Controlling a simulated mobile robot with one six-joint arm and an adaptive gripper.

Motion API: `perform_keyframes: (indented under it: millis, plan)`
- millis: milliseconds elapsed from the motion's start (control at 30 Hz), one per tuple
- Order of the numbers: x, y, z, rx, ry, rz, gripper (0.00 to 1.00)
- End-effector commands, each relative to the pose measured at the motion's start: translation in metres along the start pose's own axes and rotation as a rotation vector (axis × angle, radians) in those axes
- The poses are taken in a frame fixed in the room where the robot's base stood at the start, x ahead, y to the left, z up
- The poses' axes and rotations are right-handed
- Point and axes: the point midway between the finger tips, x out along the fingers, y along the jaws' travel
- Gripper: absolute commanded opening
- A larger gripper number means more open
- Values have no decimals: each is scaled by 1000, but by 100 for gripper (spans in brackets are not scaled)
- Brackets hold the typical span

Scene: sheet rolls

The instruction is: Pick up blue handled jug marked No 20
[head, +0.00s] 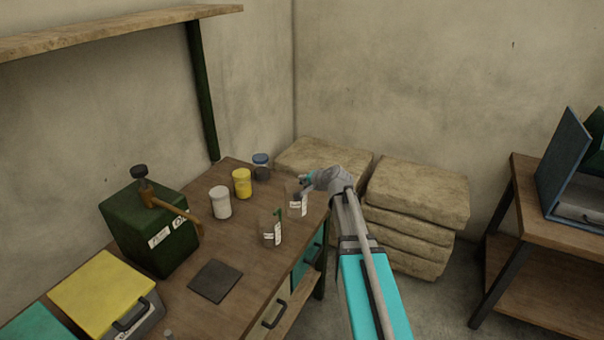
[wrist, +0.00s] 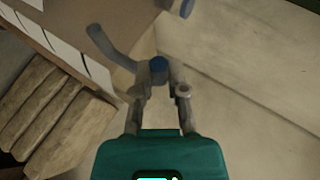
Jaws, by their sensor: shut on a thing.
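A see-through jug (head: 294,198) with a white label stands at the right edge of the wooden table; its number is too small to read. My gripper (head: 306,183) is at its upper right side, mostly hidden behind my wrist. In the wrist view my gripper (wrist: 160,92) is shut on a blue handle (wrist: 158,68), its rounded end showing between the fingertips. A curved blue-grey piece (wrist: 105,44) lies beyond it. Whether the jug's base touches the table is unclear. A similar jug with a green handle (head: 272,232) stands nearer, to the left.
A blue-lidded jar (head: 261,166), a yellow jar (head: 242,183) and a white jar (head: 220,202) stand behind. A dark green box (head: 148,228) with a hammer-like tool is at left. A dark pad (head: 215,281) lies in front. Stacked slabs (head: 415,195) stand beyond the table.

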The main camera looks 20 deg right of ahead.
Motion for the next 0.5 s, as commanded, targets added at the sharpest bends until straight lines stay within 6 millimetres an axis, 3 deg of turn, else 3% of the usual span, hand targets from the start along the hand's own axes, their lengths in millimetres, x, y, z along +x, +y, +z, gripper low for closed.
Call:
perform_keyframes:
  millis: [33, 200, 500]
  plan:
    - [-9, -2, 4, 0, 0, 0, 0]
    - [-20, -1, 9, 0, 0, 0, 0]
    - [-23, -1, 10, 0, 0, 0, 0]
